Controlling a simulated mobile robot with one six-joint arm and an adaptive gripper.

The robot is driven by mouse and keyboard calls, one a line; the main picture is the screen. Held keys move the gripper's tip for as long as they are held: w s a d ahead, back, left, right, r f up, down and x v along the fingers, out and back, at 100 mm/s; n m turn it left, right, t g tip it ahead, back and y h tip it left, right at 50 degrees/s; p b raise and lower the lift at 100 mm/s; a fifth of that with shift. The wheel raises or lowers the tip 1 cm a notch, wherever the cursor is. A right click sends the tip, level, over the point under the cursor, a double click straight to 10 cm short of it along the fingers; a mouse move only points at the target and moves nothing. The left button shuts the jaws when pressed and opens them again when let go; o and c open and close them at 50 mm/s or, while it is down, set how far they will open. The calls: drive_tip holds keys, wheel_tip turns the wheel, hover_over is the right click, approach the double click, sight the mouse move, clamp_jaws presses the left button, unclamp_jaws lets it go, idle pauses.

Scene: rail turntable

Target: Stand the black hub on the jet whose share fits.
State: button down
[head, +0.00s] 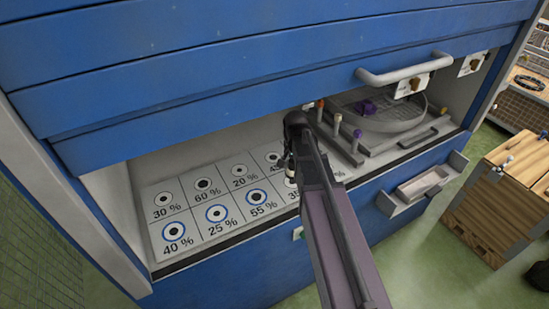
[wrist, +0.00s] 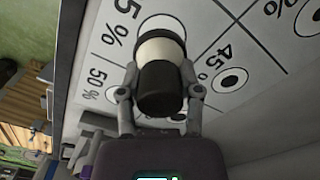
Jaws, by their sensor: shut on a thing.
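My gripper (head: 290,168) is shut on the black hub (wrist: 160,88), a stubby piece with a black end and a cream band, seen close in the wrist view between the two fingers (wrist: 160,72). The hub is over the white card (head: 186,192), near a pale circle and a cell number ending in 5 %. The card has two rows of cells with ringed black dots and shares. Readable are 30 %, 60 % and 20 % behind, and 40 %, 25 % and 55 % in front, some ringed blue. My arm hides cells at the right. I cannot tell whether the hub touches the card.
A blue sash with a grey handle (head: 405,68) hangs above the bay. A round grey tray (head: 390,120) with a purple piece, and several coloured-topped pegs, stand at the right. A small tray (head: 422,183) is on the front. A wooden crate (head: 497,215) stands outside.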

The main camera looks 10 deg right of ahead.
drive_tip(key=shift+w+a, duration=0.1)
drive_tip(key=w+a, duration=0.1)
drive_tip(key=w, duration=0.3)
drive_tip(key=w+a+f+b, duration=0.1)
drive_tip(key=w, duration=0.4)
drive_tip(key=w+a, duration=0.1)
drive_tip(key=w, duration=0.4)
drive_tip(key=shift+w+a+f, duration=0.1)
drive_tip(key=shift+a+f, duration=0.1)
drive_tip(key=shift+w+a, duration=0.1)
drive_tip(key=shift+w, duration=0.35)
drive_tip(key=shift+w+a+f+b, duration=0.1)
drive_tip(key=shift+w+f+b, duration=0.1)
drive_tip(key=shift+w+b, duration=0.15)
drive_tip(key=shift+s+f+b, duration=0.2)
drive_tip(key=shift+f+b, duration=1.45)
drive_tip(key=shift+f, duration=0.2)
drive_tip(key=shift+c, duration=1.4)
unclamp_jaws()
drive_tip(key=shift+r, duration=0.1)
